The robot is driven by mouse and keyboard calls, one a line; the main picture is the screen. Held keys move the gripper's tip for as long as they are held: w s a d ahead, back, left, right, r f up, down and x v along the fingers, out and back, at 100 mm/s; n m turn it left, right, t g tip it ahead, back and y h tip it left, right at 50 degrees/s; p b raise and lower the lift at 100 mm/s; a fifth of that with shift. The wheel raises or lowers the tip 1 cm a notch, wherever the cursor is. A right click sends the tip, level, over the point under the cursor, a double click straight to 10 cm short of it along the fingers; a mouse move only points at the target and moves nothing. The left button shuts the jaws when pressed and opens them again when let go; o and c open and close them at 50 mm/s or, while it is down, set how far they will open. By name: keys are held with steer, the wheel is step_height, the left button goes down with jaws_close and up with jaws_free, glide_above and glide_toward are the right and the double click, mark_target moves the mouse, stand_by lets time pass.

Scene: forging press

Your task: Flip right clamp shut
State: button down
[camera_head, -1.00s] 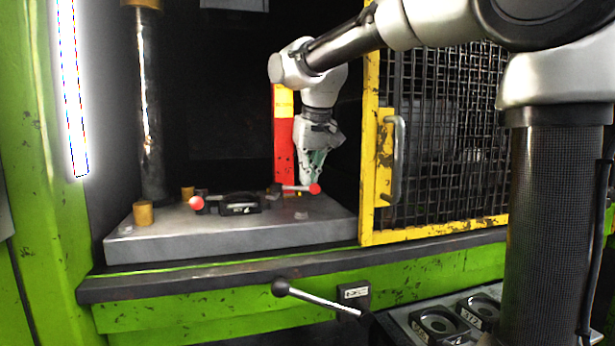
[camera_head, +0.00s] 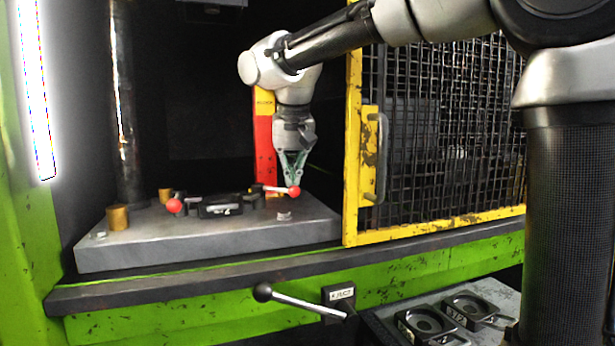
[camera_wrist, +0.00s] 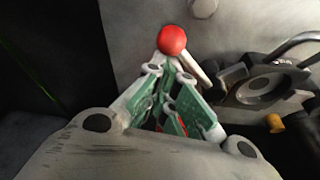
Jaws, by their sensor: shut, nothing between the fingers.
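The right clamp's red ball knob (camera_head: 294,191) sits at the end of a pale lever (camera_head: 276,189) that lies nearly flat, pointing right, away from the black die (camera_head: 221,207). My gripper (camera_head: 293,180) points down with its green-sided fingers shut and empty, tips just above and behind the knob. In the wrist view the knob (camera_wrist: 171,40) shows just beyond my fingertips (camera_wrist: 172,62), with the lever (camera_wrist: 197,72) running down right behind them. Whether the fingers touch it I cannot tell. The left clamp's red knob (camera_head: 174,205) is at the die's left.
The grey press bed (camera_head: 150,250) carries brass posts (camera_head: 117,217). A red and yellow column (camera_head: 264,140) stands behind my gripper. The yellow-framed mesh guard (camera_head: 353,150) stands close on the right. An eject lever (camera_head: 300,302) sticks out in front, by a tray of dies (camera_head: 440,318).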

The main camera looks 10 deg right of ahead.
mark_target(287, 189)
steer(key=shift+s+a+m+h, duration=0.3)
steer(key=shift+s+m, duration=0.3)
steer(key=shift+m, duration=0.3)
steer(key=m, duration=0.1)
steer(key=s+m, duration=0.1)
steer(key=shift+s+a+m+h, duration=0.25)
steer(key=shift+a+m+h, duration=0.05)
steer(key=shift+a+h, duration=0.1)
steer(key=m, duration=0.1)
steer(key=s+a+m, duration=0.1)
steer(key=m+g+h, duration=0.1)
steer(key=shift+s+a+m, duration=0.3)
steer(key=shift+m, duration=0.1)
steer(key=shift+s+a, duration=0.2)
steer(key=shift+a, duration=0.2)
